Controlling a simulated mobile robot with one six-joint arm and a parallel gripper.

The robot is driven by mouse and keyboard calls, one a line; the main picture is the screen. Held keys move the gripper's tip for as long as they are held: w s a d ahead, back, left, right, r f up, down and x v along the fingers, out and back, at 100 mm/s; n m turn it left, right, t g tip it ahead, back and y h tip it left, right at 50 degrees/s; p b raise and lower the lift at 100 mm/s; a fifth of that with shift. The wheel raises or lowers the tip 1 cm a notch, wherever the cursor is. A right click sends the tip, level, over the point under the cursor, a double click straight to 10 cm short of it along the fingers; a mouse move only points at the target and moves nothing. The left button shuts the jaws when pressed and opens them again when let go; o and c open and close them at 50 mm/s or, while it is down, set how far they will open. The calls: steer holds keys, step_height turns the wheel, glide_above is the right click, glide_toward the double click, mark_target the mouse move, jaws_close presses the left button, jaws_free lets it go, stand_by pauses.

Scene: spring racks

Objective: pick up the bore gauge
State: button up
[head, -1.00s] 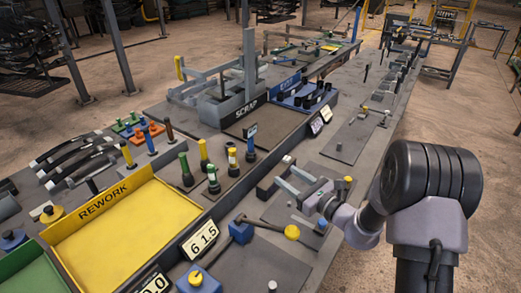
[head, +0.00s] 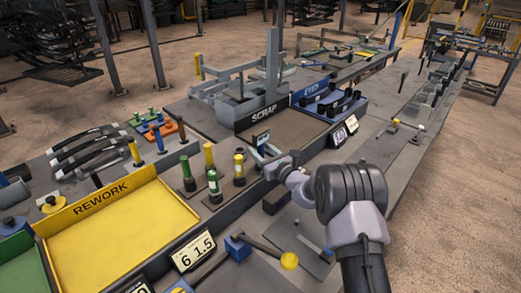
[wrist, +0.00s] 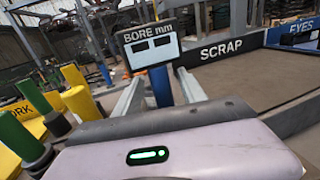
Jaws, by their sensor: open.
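The bore gauge shows in the wrist view as a grey display (wrist: 152,46) marked "BORE mm" on an upright blue handle (wrist: 161,86). In the head view its top (head: 262,140) shows just behind my gripper, which hides much of the rest. My gripper (wrist: 160,92) is open, with one pale finger on each side of the blue handle in the wrist view. No contact is visible. The handle's lower end is hidden behind my gripper's body.
Green and yellow-topped plug gauges (head: 213,186) stand close left of my gripper. The yellow REWORK tray (head: 70,210) is at the left. The SCRAP tray (head: 262,117) lies behind and right. A hammer-like tool (head: 289,260) lies in front.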

steer(key=shift+r, duration=0.1)
steer(key=shift+w, duration=0.1)
jaws_close()
